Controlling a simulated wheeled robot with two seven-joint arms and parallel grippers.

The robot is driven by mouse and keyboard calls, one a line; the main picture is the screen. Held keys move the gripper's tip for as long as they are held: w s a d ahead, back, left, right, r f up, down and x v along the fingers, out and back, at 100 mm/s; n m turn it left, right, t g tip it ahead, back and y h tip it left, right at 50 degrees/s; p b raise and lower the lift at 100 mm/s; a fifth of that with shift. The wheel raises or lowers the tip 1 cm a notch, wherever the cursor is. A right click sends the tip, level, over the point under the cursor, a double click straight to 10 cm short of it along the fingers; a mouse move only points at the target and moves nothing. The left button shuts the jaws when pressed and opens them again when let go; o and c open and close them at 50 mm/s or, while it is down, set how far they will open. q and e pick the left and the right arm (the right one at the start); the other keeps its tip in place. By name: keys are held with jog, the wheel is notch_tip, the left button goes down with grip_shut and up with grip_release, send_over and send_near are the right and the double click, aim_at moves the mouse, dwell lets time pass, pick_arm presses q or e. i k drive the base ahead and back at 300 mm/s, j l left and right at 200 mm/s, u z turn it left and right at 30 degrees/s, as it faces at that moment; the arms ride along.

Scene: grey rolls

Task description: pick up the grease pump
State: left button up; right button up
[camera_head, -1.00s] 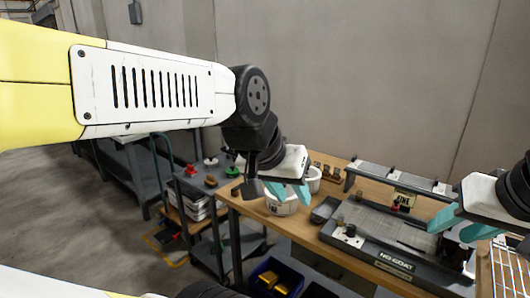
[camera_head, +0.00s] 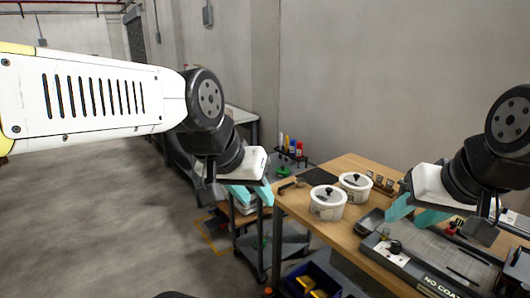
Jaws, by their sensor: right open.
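I cannot tell for certain which thing is the grease pump. Two white tubs with dark knobs on their lids stand on the wooden table: the nearer tub (camera_head: 327,211) and the farther tub (camera_head: 355,193). A small dark handled item (camera_head: 290,187) lies at the table's left edge. My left gripper (camera_head: 251,195) hangs left of the table, its teal fingers apart and nothing seen between them. My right gripper (camera_head: 414,214) is over the table, right of the tubs, open and empty.
The wooden table (camera_head: 340,242) carries a grey machine (camera_head: 395,258) at front right. Small dark blocks (camera_head: 381,184) stand behind the tubs. Open floor (camera_head: 120,215) lies left.

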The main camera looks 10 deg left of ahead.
aim_at(293, 141)
jog(key=u, duration=0.3)
jog(key=z, duration=1.95)
jog(key=u, duration=1.95)
jog(key=i+j+z, duration=0.2)
jog(key=i+j, duration=0.4)
jog(key=i, duration=0.25)
jog(key=i+j+z, duration=0.25)
jog(key=i+j, duration=0.45)
jog(key=i, duration=0.1)
